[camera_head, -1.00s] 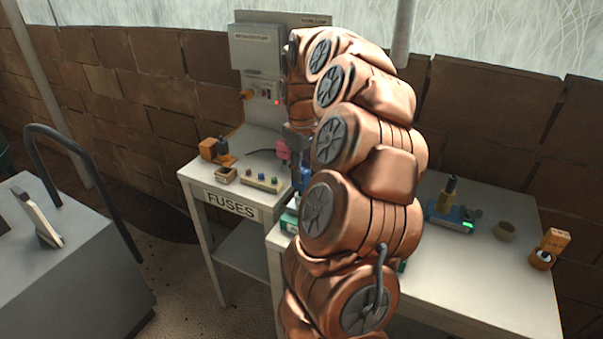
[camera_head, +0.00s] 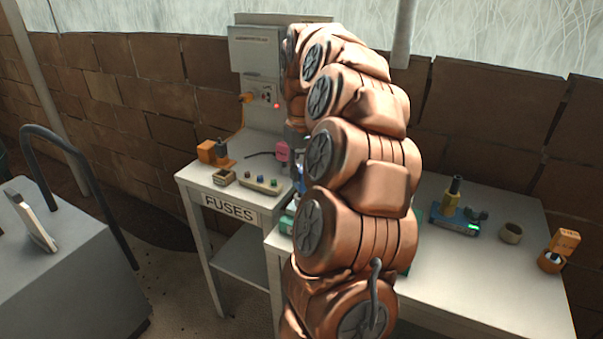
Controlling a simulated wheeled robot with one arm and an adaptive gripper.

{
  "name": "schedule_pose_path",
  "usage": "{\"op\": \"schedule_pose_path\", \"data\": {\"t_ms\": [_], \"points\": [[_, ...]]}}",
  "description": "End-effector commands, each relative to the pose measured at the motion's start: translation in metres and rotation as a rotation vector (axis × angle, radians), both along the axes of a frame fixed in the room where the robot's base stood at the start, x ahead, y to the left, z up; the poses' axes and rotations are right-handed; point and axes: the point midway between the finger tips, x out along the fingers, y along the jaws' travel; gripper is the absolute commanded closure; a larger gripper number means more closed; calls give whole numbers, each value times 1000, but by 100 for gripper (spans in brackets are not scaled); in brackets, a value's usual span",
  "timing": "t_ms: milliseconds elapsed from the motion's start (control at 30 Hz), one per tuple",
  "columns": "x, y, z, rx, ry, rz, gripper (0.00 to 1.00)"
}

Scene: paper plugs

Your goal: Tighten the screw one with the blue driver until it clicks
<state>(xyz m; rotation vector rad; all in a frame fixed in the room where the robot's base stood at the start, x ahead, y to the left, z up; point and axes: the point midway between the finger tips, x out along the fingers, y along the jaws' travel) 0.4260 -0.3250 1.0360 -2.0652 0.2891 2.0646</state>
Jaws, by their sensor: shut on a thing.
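My gripper (camera_head: 296,142) hangs at the end of my copper arm, above the right edge of the fuse table. My arm hides most of it, and its fingertips are not clear. A small blue piece (camera_head: 300,180) shows just below it, beside my arm. It looks like part of the blue driver, held in the shut gripper, but its tip is hidden. A pink piece (camera_head: 282,152) stands just left of the gripper; I cannot tell whether they touch. Screw one cannot be made out.
The fuse table (camera_head: 193,178) holds an orange block (camera_head: 206,151), a small open box (camera_head: 224,178) and a strip with coloured knobs (camera_head: 261,185). A panel (camera_head: 254,50) rises behind. The right table (camera_head: 480,285) carries a blue device (camera_head: 452,224), a cup (camera_head: 511,233) and an orange item (camera_head: 564,242).

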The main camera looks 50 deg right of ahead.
Motion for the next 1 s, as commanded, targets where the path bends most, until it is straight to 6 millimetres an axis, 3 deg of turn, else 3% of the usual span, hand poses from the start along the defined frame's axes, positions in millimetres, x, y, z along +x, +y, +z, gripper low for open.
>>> {"op": "schedule_pose_path", "data": {"t_ms": [1000], "points": [[1,-2,-2,-4,-5,-401,100]]}}
